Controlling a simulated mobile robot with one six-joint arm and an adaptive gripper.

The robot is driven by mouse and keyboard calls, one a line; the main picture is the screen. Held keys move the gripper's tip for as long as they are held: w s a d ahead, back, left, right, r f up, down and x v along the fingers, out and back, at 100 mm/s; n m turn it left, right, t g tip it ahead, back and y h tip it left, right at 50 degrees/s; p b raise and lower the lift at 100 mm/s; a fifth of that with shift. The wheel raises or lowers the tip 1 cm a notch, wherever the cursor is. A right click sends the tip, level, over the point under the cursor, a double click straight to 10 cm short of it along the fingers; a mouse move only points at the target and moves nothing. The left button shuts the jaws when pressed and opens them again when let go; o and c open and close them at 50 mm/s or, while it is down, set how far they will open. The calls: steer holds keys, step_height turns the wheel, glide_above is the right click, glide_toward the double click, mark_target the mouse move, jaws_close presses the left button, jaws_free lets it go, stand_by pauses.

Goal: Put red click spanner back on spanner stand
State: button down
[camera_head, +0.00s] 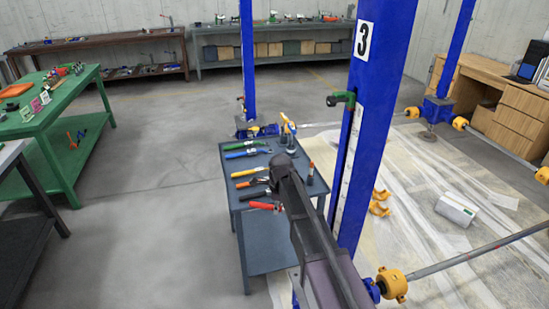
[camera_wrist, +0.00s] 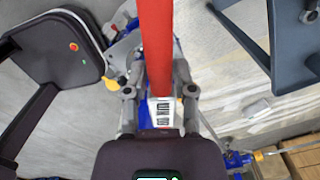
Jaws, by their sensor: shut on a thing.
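In the wrist view my gripper (camera_wrist: 160,91) is shut on the red click spanner (camera_wrist: 157,40). Its red bar passes between the two fingers and runs out of the top of the picture. A white label with dark print sits on it near my palm, and its far end is out of view. In the head view my arm crosses the middle, and I cannot make out the gripper or the held spanner there. I cannot identify the spanner stand in either view.
A grey-blue tool table (camera_head: 268,255) holds several hand tools, including a red-handled one (camera_head: 262,206). A tall blue post (camera_head: 375,110) marked 3 stands close to my arm. A green table (camera_head: 45,115) is at the left. The floor between them is open.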

steer(key=shift+r+p, duration=1.75)
steer(key=shift+r, duration=0.6)
steer(key=shift+a, duration=0.1)
